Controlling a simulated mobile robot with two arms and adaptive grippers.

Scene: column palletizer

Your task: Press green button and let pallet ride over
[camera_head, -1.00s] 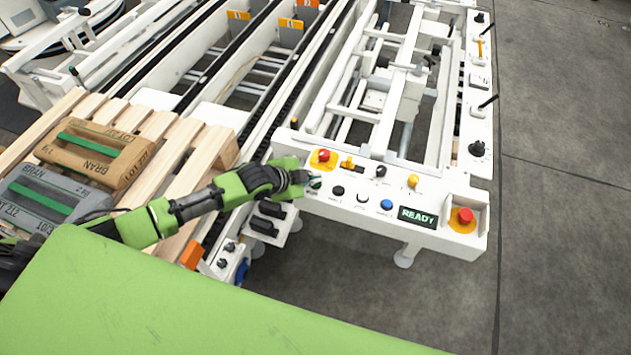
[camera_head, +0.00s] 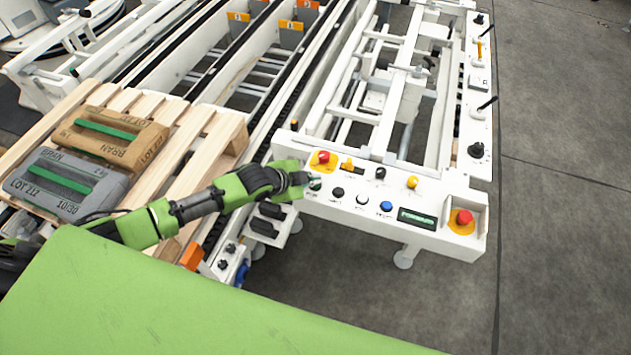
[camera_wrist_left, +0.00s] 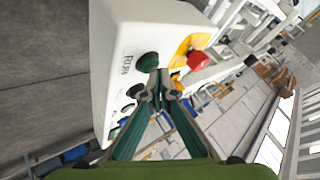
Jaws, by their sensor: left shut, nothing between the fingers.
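My left gripper (camera_head: 308,181) is shut and empty, its fingertips at the left end of the white control panel (camera_head: 340,208). In the left wrist view the shut fingertips (camera_wrist_left: 160,80) are right beside the dark green button (camera_wrist_left: 147,62); I cannot tell whether they touch it. In the head view the green button (camera_head: 315,184) is partly hidden by the fingertips. The wooden pallet (camera_head: 205,150) lies at the left beside the conveyor rails, carrying a brown bag (camera_head: 135,150) and a grey bag (camera_head: 85,205), each with a green stripe. My right gripper is not in view.
The panel carries a red button (camera_head: 323,157) on yellow, a blue button (camera_head: 386,206), a display (camera_head: 416,217) with small dim text, and a red emergency button (camera_head: 464,217) at its right end. White conveyor frames (camera_head: 290,85) stand behind. Grey floor (camera_head: 560,200) is clear at the right.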

